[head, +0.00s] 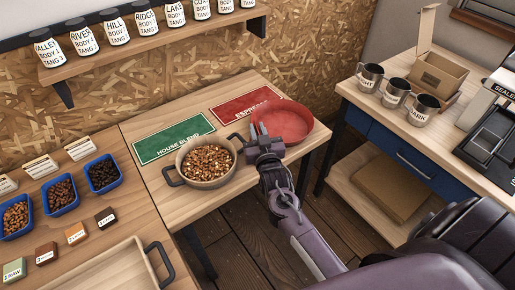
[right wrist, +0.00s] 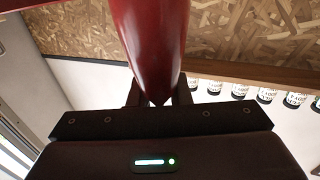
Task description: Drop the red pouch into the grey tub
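I see no red pouch and no grey tub. A round red bowl (head: 287,122) sits at the lower right of the red ESPRESSO mat (head: 233,104). My right gripper (head: 259,130) is at the bowl's left edge. In the right wrist view a tapering red surface (right wrist: 153,40), seemingly the bowl's, comes down between the fingers (right wrist: 160,93) and partly hides them; I cannot tell whether they grip it. A tan two-handled pot (head: 192,181) full of beans stands left of the gripper, by the green HOUSE BLEND mat (head: 173,138). My left gripper is not in view.
Blue bins (head: 103,187) of beans, small coloured blocks (head: 46,253) and a tray (head: 111,266) with a dark handle lie at the left. Labelled metal mugs (head: 395,92) and an open cardboard box (head: 439,74) stand on the right counter. Jars (head: 146,20) line the shelf above.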

